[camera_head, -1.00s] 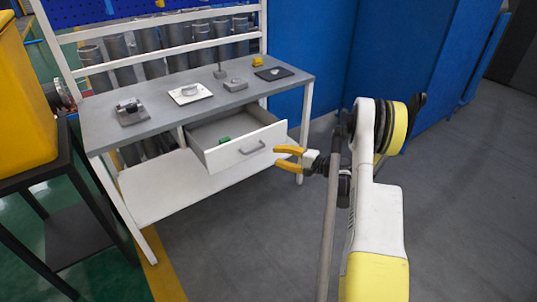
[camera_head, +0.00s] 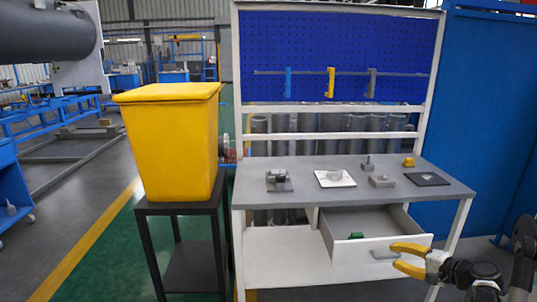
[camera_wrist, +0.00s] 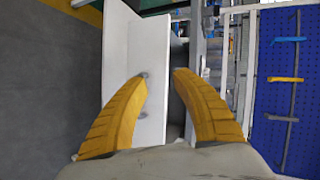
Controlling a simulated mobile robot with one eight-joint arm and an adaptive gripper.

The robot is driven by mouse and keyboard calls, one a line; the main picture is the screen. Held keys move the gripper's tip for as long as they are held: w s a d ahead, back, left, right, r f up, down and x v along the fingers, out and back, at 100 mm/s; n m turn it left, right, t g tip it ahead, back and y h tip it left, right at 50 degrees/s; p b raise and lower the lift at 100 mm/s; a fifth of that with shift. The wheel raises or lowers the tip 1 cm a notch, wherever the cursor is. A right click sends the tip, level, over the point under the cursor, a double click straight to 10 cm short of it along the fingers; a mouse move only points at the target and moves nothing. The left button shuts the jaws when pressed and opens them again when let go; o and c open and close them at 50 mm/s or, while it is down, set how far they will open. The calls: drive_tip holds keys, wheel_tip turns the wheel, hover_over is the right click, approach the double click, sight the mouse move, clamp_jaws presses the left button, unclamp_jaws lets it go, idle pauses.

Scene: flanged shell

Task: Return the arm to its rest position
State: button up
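My gripper (camera_head: 396,256) is at the lower right of the head view, with its two yellow fingers apart and nothing seen between them. In that view it overlaps the right end of the open drawer's front (camera_head: 358,253), near the grey handle (camera_head: 385,254). I cannot tell the exact gap to the drawer. In the wrist view both curved fingers (camera_wrist: 162,76) are spread, with a white panel beyond them. Most of my arm is outside the head view.
The drawer is pulled out from the grey workbench (camera_head: 300,190) and holds a green item (camera_head: 355,236). Several small parts lie on the bench. A yellow bin (camera_head: 172,145) stands on a black stand (camera_head: 185,209) at left. A blue panel (camera_head: 490,110) stands at right.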

drive_tip(key=s+a+r+n+g+h, duration=0.1)
drive_tip(key=s+a+r+n+g, duration=0.15)
drive_tip(key=s+a+r, duration=0.5)
drive_tip(key=s+a+r+n+g+h, duration=0.25)
drive_tip(key=s+a+r, duration=0.2)
drive_tip(key=a, duration=0.65)
drive_tip(key=s+a+n+h, duration=0.1)
drive_tip(key=s+a+n, duration=0.1)
drive_tip(key=s, duration=0.7)
drive_tip(key=s+a+n+h, duration=0.1)
drive_tip(key=s+a+n, duration=0.2)
drive_tip(key=s, duration=0.6)
drive_tip(key=shift+s+r+n+h, duration=0.25)
drive_tip(key=shift+n+h, duration=0.1)
drive_tip(key=shift+n, duration=0.55)
